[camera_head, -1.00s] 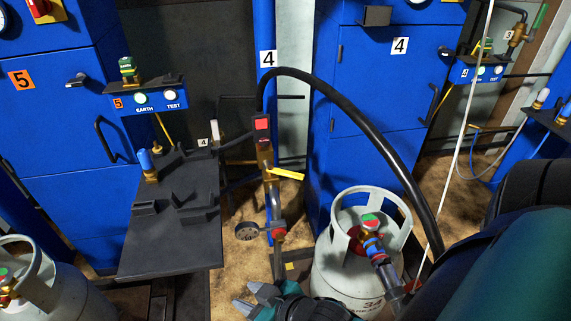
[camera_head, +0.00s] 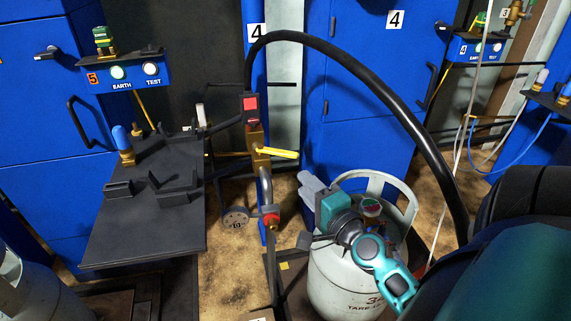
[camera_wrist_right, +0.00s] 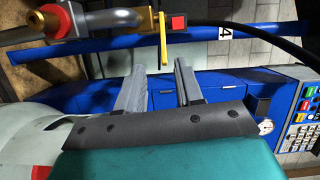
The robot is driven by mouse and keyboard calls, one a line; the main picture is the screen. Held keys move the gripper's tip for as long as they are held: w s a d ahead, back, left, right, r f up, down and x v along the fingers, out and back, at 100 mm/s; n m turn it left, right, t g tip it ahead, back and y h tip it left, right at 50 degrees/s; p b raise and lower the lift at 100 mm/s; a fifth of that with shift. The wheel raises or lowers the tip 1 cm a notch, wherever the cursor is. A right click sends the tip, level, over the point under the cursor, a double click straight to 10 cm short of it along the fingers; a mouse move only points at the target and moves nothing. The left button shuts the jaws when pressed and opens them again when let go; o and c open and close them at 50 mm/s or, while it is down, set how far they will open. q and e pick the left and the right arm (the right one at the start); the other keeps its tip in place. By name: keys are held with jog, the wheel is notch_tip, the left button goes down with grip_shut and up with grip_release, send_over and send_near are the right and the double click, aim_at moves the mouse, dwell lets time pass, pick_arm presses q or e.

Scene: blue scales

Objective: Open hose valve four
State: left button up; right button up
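The hose valve has a brass body (camera_head: 256,148) with a yellow lever (camera_head: 277,153) sticking out to the right, beneath a red-and-black hose coupling. A blue post marked 4 stands behind it. My right gripper (camera_head: 307,212) is to the right of and below the lever, in front of the grey gas cylinder. In the right wrist view the gripper (camera_wrist_right: 160,68) is open and empty. There the yellow lever (camera_wrist_right: 163,42) lies ahead, in line with the gap between the fingers; I cannot tell the exact distance. My left gripper is not in view.
A black hose (camera_head: 365,72) arches from the coupling to the right. A grey cylinder (camera_head: 345,270) stands below my right gripper. Blue cabinets stand behind.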

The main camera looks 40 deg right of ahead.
aim_at(288, 157)
jog(key=shift+m+h, duration=0.3)
jog(key=shift+m, duration=0.3)
jog(key=x, duration=0.4)
jog(key=d+p+x, duration=0.1)
jog(key=x, duration=0.8)
jog(key=shift+s+d+r, duration=0.15)
jog(key=shift+c, duration=0.4)
grip_shut()
